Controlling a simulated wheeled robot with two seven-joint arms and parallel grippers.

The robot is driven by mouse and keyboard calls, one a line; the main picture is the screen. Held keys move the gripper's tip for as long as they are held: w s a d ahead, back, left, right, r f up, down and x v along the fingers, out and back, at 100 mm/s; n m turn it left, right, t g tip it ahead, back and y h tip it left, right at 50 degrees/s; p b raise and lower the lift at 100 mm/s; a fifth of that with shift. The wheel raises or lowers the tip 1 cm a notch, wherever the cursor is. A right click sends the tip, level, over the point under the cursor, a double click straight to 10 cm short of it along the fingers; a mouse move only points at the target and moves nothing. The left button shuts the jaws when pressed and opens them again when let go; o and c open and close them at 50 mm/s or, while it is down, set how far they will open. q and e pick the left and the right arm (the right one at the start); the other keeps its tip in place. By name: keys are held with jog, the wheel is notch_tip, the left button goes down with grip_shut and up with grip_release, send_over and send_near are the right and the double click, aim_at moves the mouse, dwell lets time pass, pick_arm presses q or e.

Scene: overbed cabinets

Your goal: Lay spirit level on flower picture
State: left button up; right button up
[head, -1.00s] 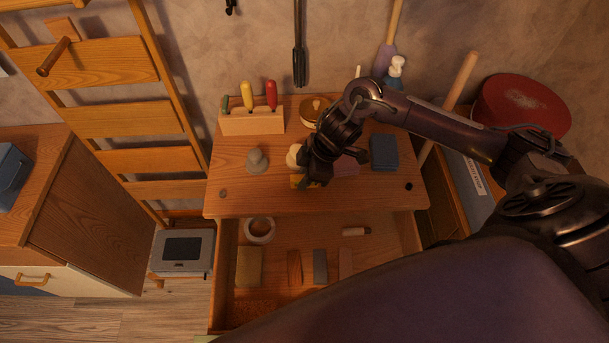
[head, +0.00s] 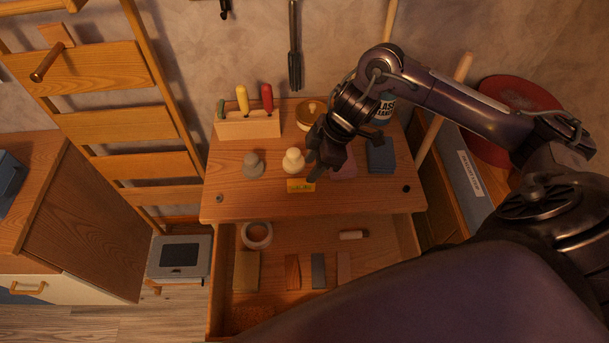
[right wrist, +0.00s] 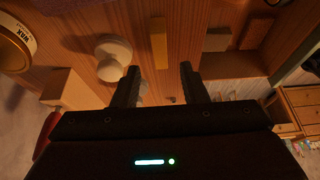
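A small yellow block with dark marks (head: 300,185), which looks like the spirit level, lies near the front of the wooden bench top. In the right wrist view the yellow block (right wrist: 158,42) lies beyond the fingers, in line with the gap between them. My right gripper (head: 318,172) is just right of and above it in the head view. Its fingers (right wrist: 158,85) are apart with nothing held between them. I cannot make out a flower picture; a flat pinkish piece (head: 344,169) lies partly behind the gripper, its face unclear. My left gripper is out of view.
A cream knob-shaped piece (head: 293,161) stands close to the yellow block. A grey one (head: 253,164), a tool rack (head: 247,126), a round tin (head: 309,112) and a blue block (head: 380,155) share the top. An open drawer (head: 325,247) below holds a tape roll (head: 257,235) and several blocks.

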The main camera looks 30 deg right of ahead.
jog(key=v, duration=0.5)
jog(key=shift+f, duration=0.1)
dwell(0.4)
